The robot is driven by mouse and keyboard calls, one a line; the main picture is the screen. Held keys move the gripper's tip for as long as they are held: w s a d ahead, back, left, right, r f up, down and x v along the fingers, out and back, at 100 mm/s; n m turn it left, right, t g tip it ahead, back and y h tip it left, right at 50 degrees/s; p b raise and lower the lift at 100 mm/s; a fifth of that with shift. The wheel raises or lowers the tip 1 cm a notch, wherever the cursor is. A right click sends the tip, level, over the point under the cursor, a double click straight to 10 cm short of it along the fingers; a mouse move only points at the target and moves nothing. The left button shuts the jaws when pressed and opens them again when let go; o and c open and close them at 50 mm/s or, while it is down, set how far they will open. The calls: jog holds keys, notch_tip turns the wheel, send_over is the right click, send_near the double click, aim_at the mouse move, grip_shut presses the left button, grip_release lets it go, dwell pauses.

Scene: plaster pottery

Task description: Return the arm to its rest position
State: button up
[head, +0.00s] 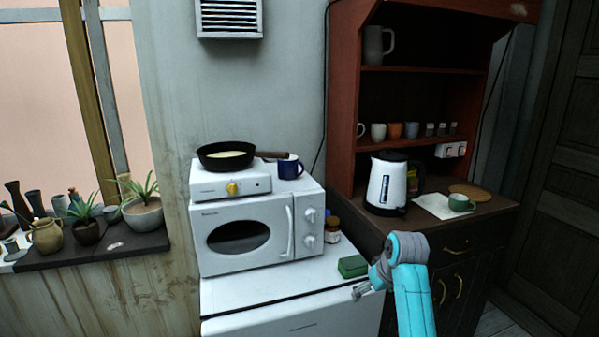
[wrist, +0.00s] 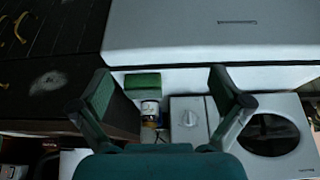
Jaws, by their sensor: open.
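My arm (head: 412,290) is turquoise and grey. It rises from the bottom of the head view, with its bent wrist in front of the dark cabinet. My gripper (head: 362,291) points left, near the right edge of the white appliance top. In the wrist view my gripper (wrist: 160,80) has its two fingers spread wide apart, with nothing held between them. Beyond the fingers lie a green sponge-like block (wrist: 142,82), a small jar and part of the microwave. The green block also shows in the head view (head: 352,266).
A white microwave (head: 245,236) carries a hotplate with a pan (head: 227,155) and a blue mug (head: 290,168). On the cabinet right stand a kettle (head: 387,184) and a green cup (head: 460,202). Potted plants (head: 143,210) line the left sill. Free room lies at the appliance top's front.

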jog(key=s+a+f+m+t, duration=0.1)
jog(key=s+f+t, duration=0.1)
jog(key=s+f, duration=0.85)
jog(key=s+f+m+t, duration=0.1)
jog(key=s+f, duration=0.6)
jog(key=f, duration=0.6)
jog(key=s+f+t, duration=0.2)
jog(key=s+f, duration=0.1)
jog(key=s, duration=0.8)
jog(key=s+r+t+h, duration=0.1)
jog(key=s, duration=1)
jog(key=s+r+m+t, duration=0.1)
jog(key=s+r+t, duration=0.3)
jog(key=s+r, duration=1.5)
jog(key=s, duration=0.3)
jog(key=shift+a, duration=0.15)
